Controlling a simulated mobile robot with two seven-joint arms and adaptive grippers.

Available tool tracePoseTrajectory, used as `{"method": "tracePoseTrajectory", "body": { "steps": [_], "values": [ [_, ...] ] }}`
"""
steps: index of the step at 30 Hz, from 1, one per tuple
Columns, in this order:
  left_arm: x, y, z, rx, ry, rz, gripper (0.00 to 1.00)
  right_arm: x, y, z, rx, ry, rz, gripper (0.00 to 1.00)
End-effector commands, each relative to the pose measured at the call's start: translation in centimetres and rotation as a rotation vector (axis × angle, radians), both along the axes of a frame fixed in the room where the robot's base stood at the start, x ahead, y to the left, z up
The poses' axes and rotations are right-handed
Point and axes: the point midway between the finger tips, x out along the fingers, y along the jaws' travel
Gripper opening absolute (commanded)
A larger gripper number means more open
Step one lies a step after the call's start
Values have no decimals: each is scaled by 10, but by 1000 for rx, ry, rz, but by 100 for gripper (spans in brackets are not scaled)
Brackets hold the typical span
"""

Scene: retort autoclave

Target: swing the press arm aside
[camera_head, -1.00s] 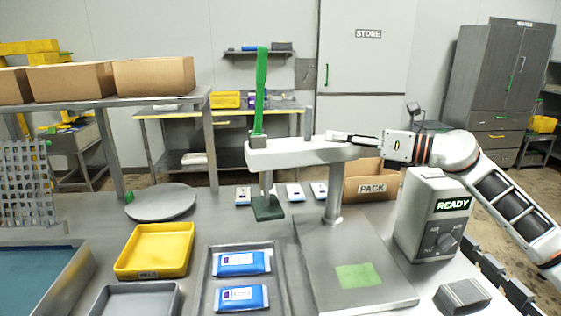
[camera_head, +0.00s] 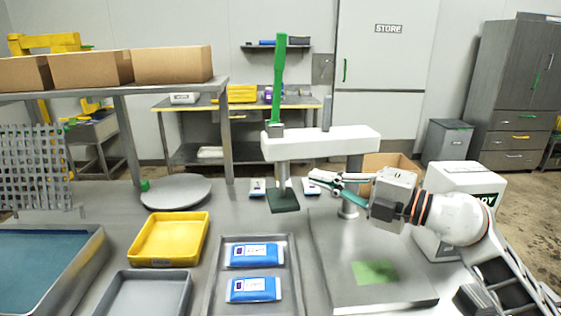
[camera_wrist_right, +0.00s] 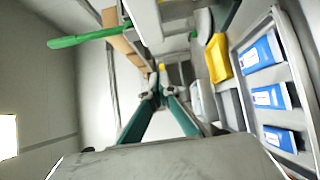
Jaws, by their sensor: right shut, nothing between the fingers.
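The press arm (camera_head: 325,143) is a white horizontal beam on a grey post, above a steel base plate (camera_head: 345,290) with a green patch. An upright green handle (camera_head: 279,80) and a dark green press pad (camera_head: 284,199) are at its left end. My right gripper (camera_head: 312,182) is shut and empty, its teal fingers pointing left below the beam and in front of the post. I cannot tell whether it touches the press. The right wrist view shows its converging fingers (camera_wrist_right: 158,88) and the green handle (camera_wrist_right: 85,38). My left gripper is not in view.
A round grey disc (camera_head: 165,190) is behind. A white control box (camera_head: 478,178) stands right, partly hidden by my arm. A carton (camera_head: 392,160) is behind the post.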

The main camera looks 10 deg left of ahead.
Motion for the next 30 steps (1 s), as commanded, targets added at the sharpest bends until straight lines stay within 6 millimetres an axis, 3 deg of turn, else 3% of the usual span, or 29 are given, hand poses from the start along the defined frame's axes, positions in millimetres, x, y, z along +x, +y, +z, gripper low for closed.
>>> {"method": "tracePoseTrajectory", "body": {
  "steps": [15, 21, 30],
  "values": [
    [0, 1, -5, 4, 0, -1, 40, 45, 85, 0, 0, 0, 3, 0],
    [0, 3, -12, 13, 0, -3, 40, 72, 90, -3, -3, 1, 0, 0],
    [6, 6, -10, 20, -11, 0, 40, 82, 93, 0, -3, -1, 1, 0]
  ]
}}
